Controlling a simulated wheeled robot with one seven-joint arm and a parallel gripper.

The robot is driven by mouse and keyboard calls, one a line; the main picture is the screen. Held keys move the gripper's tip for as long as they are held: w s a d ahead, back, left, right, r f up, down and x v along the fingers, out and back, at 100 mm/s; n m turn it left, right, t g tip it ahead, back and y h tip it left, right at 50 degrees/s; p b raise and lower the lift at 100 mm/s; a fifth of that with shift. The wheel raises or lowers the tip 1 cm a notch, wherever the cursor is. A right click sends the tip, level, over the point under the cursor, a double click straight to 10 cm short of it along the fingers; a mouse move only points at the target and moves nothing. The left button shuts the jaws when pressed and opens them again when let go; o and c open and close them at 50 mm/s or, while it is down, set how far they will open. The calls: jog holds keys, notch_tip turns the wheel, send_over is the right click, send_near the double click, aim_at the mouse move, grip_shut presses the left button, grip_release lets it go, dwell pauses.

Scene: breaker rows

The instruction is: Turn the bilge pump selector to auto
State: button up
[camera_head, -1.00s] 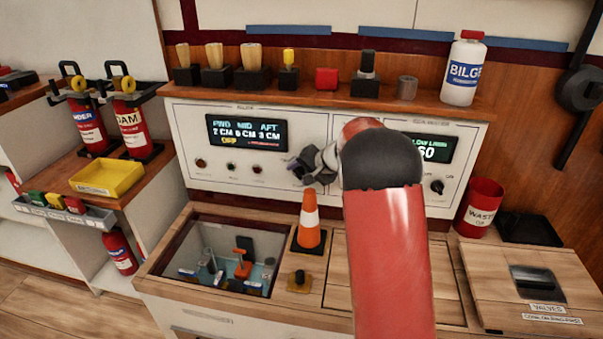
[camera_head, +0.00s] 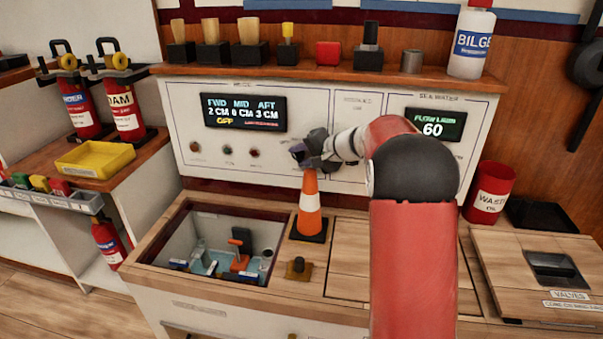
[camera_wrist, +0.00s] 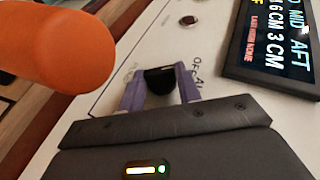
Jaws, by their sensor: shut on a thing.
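The bilge panel's selector knob is a black knob (camera_wrist: 160,80) on the white panel, with partly hidden lettering, including "OFF", beside it in the wrist view. My gripper (camera_wrist: 158,84) has its two purple fingers on either side of the knob and is shut on it. In the head view my gripper (camera_head: 302,153) is against the panel below and right of the bilge display (camera_head: 244,113), and it hides the knob. The display shows FWD, MID and AFT levels and a yellow "OFF".
An orange and white cone (camera_head: 309,208) stands just below my gripper and looms large in the wrist view (camera_wrist: 70,45). Indicator lamps (camera_head: 228,150) are left of the gripper. The open bilge well (camera_head: 165,235) is at lower left. A sea water display (camera_head: 435,124) is at right.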

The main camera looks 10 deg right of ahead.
jog(key=f+t+y+b, duration=0.1)
jog(key=y+b, duration=0.1)
jog(key=b, duration=0.4)
jog(key=shift+d+f+m, duration=0.15)
jog(key=shift+d+m, duration=0.05)
jog(key=shift+m, duration=0.2)
jog(key=shift+t+y+b, duration=0.6)
jog(key=shift+b, duration=0.2)
jog(key=shift+m+t+y, duration=0.6)
jog(key=o, duration=1)
jog(key=shift+c, duration=0.2)
jog(key=shift+r, duration=0.2)
